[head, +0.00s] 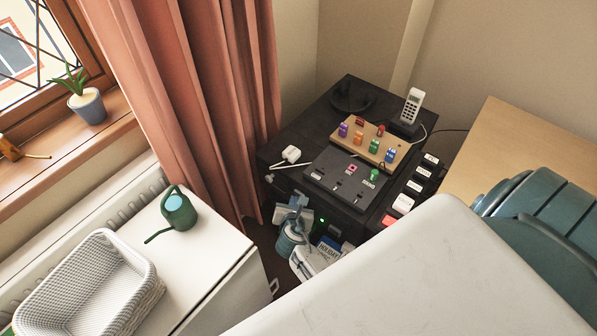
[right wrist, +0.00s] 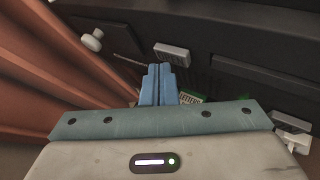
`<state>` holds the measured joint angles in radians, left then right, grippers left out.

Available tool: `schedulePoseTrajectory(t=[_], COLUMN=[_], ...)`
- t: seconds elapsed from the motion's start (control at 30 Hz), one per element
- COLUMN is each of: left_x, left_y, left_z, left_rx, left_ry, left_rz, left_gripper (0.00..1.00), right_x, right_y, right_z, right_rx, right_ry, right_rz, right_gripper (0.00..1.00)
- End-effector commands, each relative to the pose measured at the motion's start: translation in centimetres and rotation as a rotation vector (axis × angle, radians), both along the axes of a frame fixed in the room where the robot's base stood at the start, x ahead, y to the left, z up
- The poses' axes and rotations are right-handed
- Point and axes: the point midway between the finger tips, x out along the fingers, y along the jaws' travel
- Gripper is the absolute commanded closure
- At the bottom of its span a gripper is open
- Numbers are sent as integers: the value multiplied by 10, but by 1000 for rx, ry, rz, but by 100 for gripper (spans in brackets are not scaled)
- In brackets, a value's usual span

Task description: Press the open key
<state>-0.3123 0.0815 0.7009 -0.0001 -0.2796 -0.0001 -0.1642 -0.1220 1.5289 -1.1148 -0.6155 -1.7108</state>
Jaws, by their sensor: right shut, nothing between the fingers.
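A column of keys with white labels runs down the right side of the black desk in the head view. Several are dark, such as the upper dark key (head: 430,159), and a pale red-edged key (head: 403,204) sits lower. The labels are too small to read, so I cannot tell which is the open key. My right gripper (head: 298,203) is by the desk's front left edge, apart from these keys. In the right wrist view its blue fingers (right wrist: 158,70) are shut and empty, near a grey block (right wrist: 172,52) on a dark front. My left gripper is not in view.
The black desk carries a slotted panel (head: 345,180), a wooden board (head: 366,140) with coloured pieces, and a phone (head: 411,107). A green watering can (head: 178,210) and white basket (head: 95,285) stand left. The curtain (head: 185,90) hangs beside the desk.

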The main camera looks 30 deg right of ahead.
Motion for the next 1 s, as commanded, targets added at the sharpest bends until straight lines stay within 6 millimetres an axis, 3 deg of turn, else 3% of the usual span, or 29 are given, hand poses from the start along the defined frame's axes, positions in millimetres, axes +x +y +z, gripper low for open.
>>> schedulePoseTrajectory(t=[1.0], left_x=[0], left_y=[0], left_z=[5], left_rx=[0], left_ry=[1], left_rz=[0], left_gripper=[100], right_x=[3], right_y=[-9], right_z=[0], right_rx=[0], right_ry=[0], right_rz=[0], right_gripper=[100])
